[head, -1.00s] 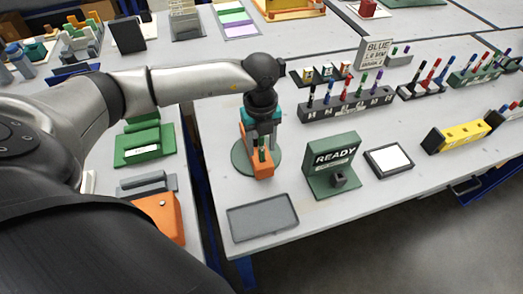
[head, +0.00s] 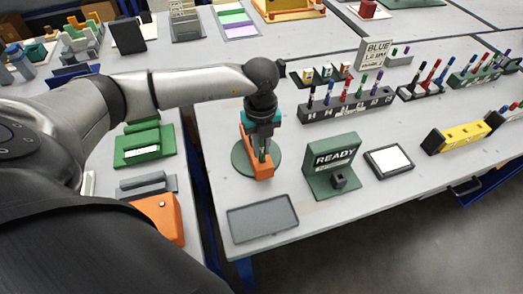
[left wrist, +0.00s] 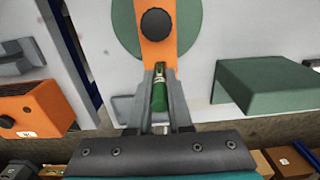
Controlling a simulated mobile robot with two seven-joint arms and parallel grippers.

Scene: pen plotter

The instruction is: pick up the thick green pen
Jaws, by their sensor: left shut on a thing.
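My left gripper (head: 263,157) is above the orange holder (head: 262,172), which stands on a round green base (head: 241,160) on the grey table. In the left wrist view, its two fingers (left wrist: 160,112) are shut on the thick green pen (left wrist: 159,90). The pen has a pale band near its far end and lies between the fingers, in front of the orange holder (left wrist: 155,45) with its black knob. In the head view the fingers mostly hide the pen. I cannot tell whether the pen still sits in the holder. My right gripper is not in view.
A grey tray (head: 262,219), a green READY stand (head: 334,160) and a white-topped pad (head: 388,161) are near the table's front. A rack of several pens (head: 346,106) stands behind. A yellow block (head: 460,137) is at the right. Bare table lies between these things.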

